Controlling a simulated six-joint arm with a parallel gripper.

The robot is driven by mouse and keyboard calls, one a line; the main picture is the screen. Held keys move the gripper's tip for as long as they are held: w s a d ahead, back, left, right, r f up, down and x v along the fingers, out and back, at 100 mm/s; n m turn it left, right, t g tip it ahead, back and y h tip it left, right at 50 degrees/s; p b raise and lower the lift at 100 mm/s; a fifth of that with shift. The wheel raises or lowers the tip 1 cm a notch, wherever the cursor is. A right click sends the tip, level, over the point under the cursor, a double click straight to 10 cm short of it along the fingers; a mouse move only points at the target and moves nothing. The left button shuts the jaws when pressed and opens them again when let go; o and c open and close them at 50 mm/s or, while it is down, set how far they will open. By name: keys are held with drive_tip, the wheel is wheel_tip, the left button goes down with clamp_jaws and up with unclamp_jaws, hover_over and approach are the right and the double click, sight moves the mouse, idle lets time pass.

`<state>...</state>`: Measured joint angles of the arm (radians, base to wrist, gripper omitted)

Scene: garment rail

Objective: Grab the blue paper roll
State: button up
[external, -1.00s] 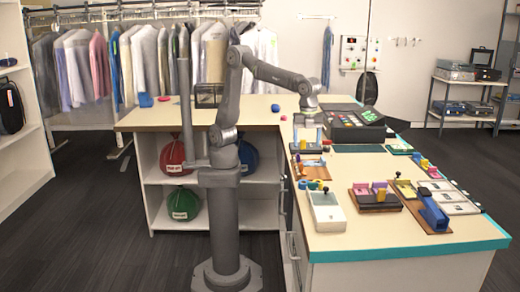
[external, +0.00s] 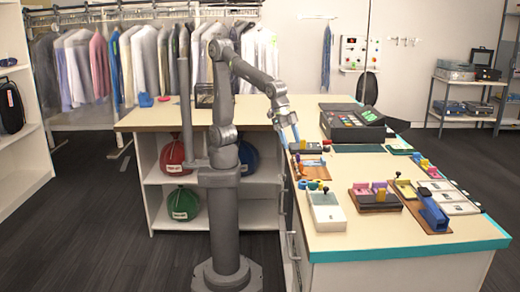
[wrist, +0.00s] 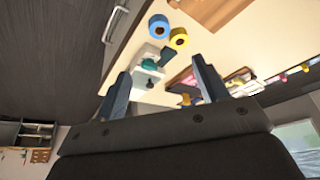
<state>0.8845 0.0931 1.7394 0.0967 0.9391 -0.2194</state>
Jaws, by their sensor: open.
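The blue paper roll (wrist: 159,26) is a short ring with a dark core hole, lying on the counter near its edge in the wrist view. It touches or nearly touches a yellow roll (wrist: 178,38). In the external view a small blue shape (external: 302,185) near the counter's left edge appears to be the same roll. My gripper (external: 290,136) is tilted over the left edge of the counter, farther back than the roll. In the wrist view my gripper (wrist: 161,70) has its two fingers wide apart, with nothing held between them.
A white tray (external: 327,214) stands just in front of the rolls. Wooden boards with small coloured parts (external: 312,168) lie between my gripper and the rolls. A black case (external: 352,124) stands farther back. A metal drawer handle (wrist: 115,22) sits below the counter edge.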

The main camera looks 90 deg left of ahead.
sight(303, 182)
drive_tip(key=x, duration=1.7)
drive_tip(key=shift+f, duration=0.2)
drive_tip(key=c, duration=1.1)
